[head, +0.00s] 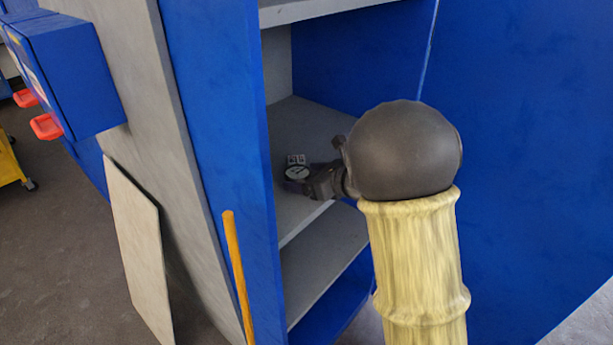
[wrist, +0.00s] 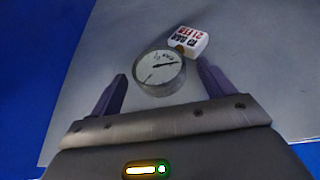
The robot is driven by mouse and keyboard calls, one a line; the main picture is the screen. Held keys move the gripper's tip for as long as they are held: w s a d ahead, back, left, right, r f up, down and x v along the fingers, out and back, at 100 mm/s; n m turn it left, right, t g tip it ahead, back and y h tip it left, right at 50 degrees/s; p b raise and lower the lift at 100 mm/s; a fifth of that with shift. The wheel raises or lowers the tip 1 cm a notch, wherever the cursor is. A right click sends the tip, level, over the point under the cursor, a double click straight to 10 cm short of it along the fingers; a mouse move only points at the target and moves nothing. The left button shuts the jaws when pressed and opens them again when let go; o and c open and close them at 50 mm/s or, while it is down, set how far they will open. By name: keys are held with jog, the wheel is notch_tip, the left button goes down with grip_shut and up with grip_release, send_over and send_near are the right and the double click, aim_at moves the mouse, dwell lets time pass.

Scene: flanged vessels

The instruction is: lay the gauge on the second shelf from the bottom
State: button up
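The gauge (head: 297,173) is round with a white dial and a dark pointer. It lies face up on a grey shelf (head: 299,213) inside the blue cabinet; one more grey shelf (head: 325,262) shows below that one. In the wrist view the gauge (wrist: 158,72) is just ahead of and between my fingertips, with a gap on each side. My gripper (wrist: 164,82) is open and empty. In the head view my gripper (head: 316,182) reaches in over the shelf from the right, close beside the gauge, partly hidden by my arm.
A small white box with red and dark print (wrist: 188,42) stands just beyond the gauge, near the right fingertip. Another shelf (head: 310,9) is above. The cabinet's blue side (head: 222,150) and a yellow bar (head: 238,275) bound the left. The shelf is otherwise clear.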

jog(key=shift+s, duration=0.1)
jog(key=shift+d+r, duration=0.1)
jog(key=shift+s+d+r, duration=0.1)
jog(key=shift+s+d, duration=0.05)
jog(key=shift+d, duration=0.1)
jog(key=b+v, duration=0.1)
jog(key=v, duration=1)
jog(key=shift+s, duration=0.15)
